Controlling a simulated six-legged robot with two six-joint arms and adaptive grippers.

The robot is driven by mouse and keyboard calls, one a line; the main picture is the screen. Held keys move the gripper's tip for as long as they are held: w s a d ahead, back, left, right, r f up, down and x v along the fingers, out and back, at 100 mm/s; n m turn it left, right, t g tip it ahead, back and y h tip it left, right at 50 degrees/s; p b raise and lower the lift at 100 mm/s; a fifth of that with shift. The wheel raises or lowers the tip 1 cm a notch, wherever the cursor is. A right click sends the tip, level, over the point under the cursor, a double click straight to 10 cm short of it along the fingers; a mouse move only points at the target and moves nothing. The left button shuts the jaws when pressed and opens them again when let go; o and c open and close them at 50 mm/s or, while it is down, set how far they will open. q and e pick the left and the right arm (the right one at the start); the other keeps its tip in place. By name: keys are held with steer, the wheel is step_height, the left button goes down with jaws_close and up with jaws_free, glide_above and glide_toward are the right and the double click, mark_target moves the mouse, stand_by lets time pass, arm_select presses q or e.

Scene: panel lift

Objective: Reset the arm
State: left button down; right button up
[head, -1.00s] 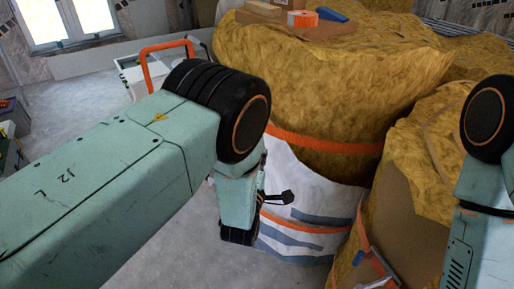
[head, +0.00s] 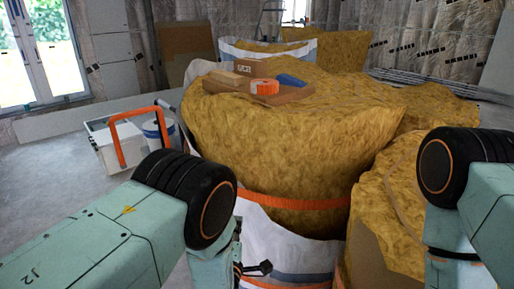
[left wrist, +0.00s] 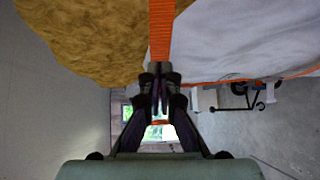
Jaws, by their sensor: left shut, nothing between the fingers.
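My left arm comes in from the left in the head view. Its gripper (head: 256,268) shows only as a small dark part below the black joint, in front of the wrapped insulation bundle. In the left wrist view the left gripper's fingers (left wrist: 160,90) are together with nothing between them. The orange strap (left wrist: 162,30) of the bundle passes just beyond them; I cannot tell the gap. My right arm (head: 450,190) stands at the right edge, its gripper out of view.
A large yellow insulation bundle (head: 290,150) fills the middle, with cardboard, an orange tape roll (head: 264,87) and a blue item (head: 291,80) on top. More insulation (head: 390,210) lies close at right. Grey floor (head: 50,170) is open there.

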arm_select(q)
steer(key=s+a+f+m+g+b, duration=0.1)
steer(key=s+a+f+m+g, duration=0.2)
steer(key=s+f+m+g, duration=0.35)
steer(key=s+a+f+m+g, duration=0.35)
steer(key=s+f+m, duration=0.25)
steer(key=s+f, duration=0.25)
steer(key=s+a+f+m+g+b, duration=0.1)
steer(key=s+a+g, duration=0.1)
steer(key=s, duration=0.7)
steer(key=s+a+f+m+g+b, duration=0.1)
steer(key=s+a+g+b, duration=0.1)
steer(key=s, duration=0.6)
steer(key=s+a+f+m+g+b, duration=0.1)
steer(key=s+a+g, duration=0.3)
steer(key=s, duration=0.5)
steer(key=shift+s+f+m+b, duration=0.35)
steer(key=shift+f+m, duration=0.05)
steer(key=shift+m, duration=0.15)
steer(key=shift+y, duration=0.3)
